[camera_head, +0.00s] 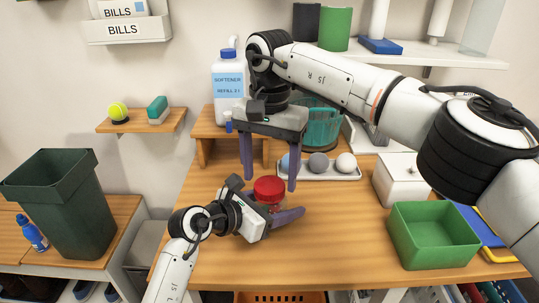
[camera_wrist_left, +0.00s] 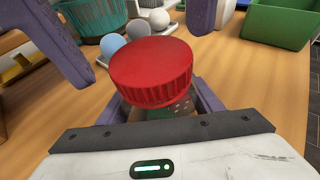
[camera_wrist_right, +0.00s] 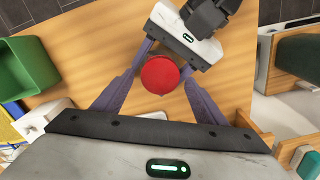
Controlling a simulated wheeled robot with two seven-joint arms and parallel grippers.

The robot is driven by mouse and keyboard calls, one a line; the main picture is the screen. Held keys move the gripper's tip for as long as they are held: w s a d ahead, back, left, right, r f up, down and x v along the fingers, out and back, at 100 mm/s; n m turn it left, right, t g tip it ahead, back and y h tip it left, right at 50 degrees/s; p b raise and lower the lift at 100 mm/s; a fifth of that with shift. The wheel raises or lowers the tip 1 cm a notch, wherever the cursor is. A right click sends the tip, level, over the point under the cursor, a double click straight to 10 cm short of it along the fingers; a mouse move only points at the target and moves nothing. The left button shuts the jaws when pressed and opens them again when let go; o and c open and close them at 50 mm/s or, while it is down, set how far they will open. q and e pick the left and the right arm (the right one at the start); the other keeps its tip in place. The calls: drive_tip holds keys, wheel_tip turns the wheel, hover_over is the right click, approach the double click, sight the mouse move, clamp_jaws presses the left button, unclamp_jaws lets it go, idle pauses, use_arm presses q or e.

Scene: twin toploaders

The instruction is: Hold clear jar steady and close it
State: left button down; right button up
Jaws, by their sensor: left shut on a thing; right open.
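The clear jar (camera_head: 273,206) stands upright on the wooden table, mostly hidden by my left gripper and its lid. The red lid (camera_head: 269,188) sits on top of the jar; it also shows in the left wrist view (camera_wrist_left: 152,72) and the right wrist view (camera_wrist_right: 160,75). I cannot tell whether it is screwed tight. My left gripper (camera_head: 278,212) is shut around the jar's body from the side, below the lid. My right gripper (camera_head: 270,184) is open and points down above the lid. Its fingers are on either side of the lid and apart from it.
Behind the jar a white tray (camera_head: 335,176) holds several balls. A green bin (camera_head: 432,234) and a white box (camera_head: 400,180) stand to the right. A softener jug (camera_head: 228,82) stands on a wooden riser at the back left. The table left of the jar is clear.

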drive_tip(key=shift+f, duration=0.9)
drive_tip(key=shift+c, duration=0.2)
drive_tip(key=c, duration=1.1)
drive_tip(key=shift+o, duration=0.2)
drive_tip(key=m, duration=1.6)
drive_tip(key=o, duration=1.2)
drive_tip(key=shift+c, duration=0.2)
